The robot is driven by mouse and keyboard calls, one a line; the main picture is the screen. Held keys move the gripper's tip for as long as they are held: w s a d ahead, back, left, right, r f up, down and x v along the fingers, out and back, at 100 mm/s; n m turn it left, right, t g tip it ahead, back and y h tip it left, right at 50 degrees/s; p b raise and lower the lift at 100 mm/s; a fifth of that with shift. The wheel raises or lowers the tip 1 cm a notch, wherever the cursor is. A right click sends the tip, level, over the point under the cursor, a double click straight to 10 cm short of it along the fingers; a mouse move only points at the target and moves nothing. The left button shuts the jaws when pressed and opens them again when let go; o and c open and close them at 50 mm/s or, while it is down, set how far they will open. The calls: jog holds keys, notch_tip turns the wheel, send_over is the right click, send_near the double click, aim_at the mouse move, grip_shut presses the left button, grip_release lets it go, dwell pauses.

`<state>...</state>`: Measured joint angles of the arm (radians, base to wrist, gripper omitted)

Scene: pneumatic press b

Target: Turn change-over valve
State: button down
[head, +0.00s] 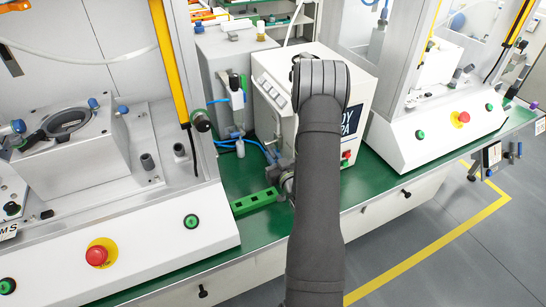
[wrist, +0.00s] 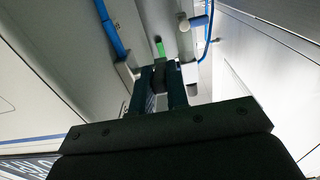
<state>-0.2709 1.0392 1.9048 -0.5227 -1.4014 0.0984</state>
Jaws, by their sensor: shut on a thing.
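My gripper (wrist: 161,88) shows in the wrist view as two dark fingers closed on a small dark part (wrist: 159,75), which seems to be the handle of the change-over valve. A short green piece (wrist: 160,48) stands just beyond the fingertips. The rest of the valve is mostly hidden by the fingers, so I cannot tell which way it is turned. In the head view, my forearm covers the gripper and the part it holds, in front of the light grey control box (head: 274,91).
A filter unit with blue hoses (head: 237,100) stands left of the control box. A green slotted block (head: 255,201) lies on the green bench. Press stations with red buttons (head: 97,255) flank both sides. In the wrist view, blue tubes (wrist: 109,28) run close to the fingers.

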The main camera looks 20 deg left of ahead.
jog(key=shift+f, duration=0.1)
jog(key=shift+w+a+f+t+y, duration=0.1)
jog(key=shift+f+t+y, duration=0.15)
jog(key=shift+t+y, duration=0.25)
jog(key=c, duration=1.4)
grip_release()
jog(key=v, duration=1.7)
